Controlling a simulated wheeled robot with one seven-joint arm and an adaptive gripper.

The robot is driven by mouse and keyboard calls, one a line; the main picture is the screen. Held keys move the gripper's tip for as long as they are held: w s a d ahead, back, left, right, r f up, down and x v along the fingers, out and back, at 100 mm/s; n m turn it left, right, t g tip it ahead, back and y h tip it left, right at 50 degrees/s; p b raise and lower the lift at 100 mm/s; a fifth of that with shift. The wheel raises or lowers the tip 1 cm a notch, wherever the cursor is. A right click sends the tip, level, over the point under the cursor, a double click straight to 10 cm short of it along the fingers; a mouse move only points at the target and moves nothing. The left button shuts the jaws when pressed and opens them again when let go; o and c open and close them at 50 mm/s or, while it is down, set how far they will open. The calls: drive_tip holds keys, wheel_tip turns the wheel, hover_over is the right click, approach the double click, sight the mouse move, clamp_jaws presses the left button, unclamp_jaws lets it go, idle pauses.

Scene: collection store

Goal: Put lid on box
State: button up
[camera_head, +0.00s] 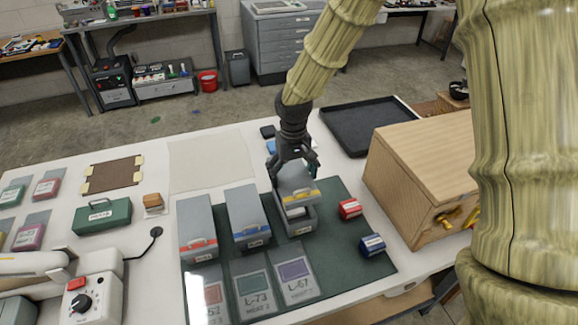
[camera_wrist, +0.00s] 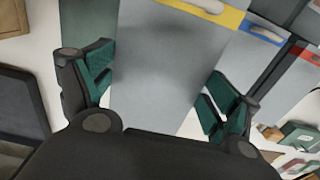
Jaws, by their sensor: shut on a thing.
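My gripper (camera_head: 295,160) is shut on a grey lid (camera_head: 296,179) with a yellow front strip and a label. In the wrist view the lid (camera_wrist: 165,65) fills the space between the two green-padded fingers (camera_wrist: 160,88), its yellow strip at the top. A grey open box (camera_head: 297,223) stands on the green mat right below the lid. The lid is over it, and its front end looks a little above the rim; I cannot tell whether they touch. The gripper and lid hide most of the box's inside.
Two grey boxes, red-striped (camera_head: 198,222) and blue-striped (camera_head: 243,208), stand left on the green mat (camera_head: 350,265). Small red (camera_head: 350,208) and blue (camera_head: 373,244) boxes lie right. Labelled cards lie in front. A wooden crate (camera_head: 425,165) and black tray (camera_head: 365,128) stand farther right.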

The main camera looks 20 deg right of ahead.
drive_tip(key=shift+s+d+b, duration=0.1)
drive_tip(key=shift+s+b, duration=0.2)
drive_tip(key=shift+s, duration=0.35)
drive_tip(key=shift+f, duration=0.3)
drive_tip(key=f+b, duration=0.1)
drive_tip(key=w+f+b, duration=0.1)
drive_tip(key=shift+f, duration=0.4)
drive_tip(key=shift+s+f+b, duration=0.35)
drive_tip(key=shift+b, duration=0.15)
drive_tip(key=shift+f, duration=0.2)
drive_tip(key=shift+w+f, duration=0.2)
drive_tip(key=shift+f, duration=0.45)
drive_tip(key=shift+f+b, duration=0.1)
drive_tip(key=shift+b, duration=0.2)
drive_tip(key=shift+s, duration=0.1)
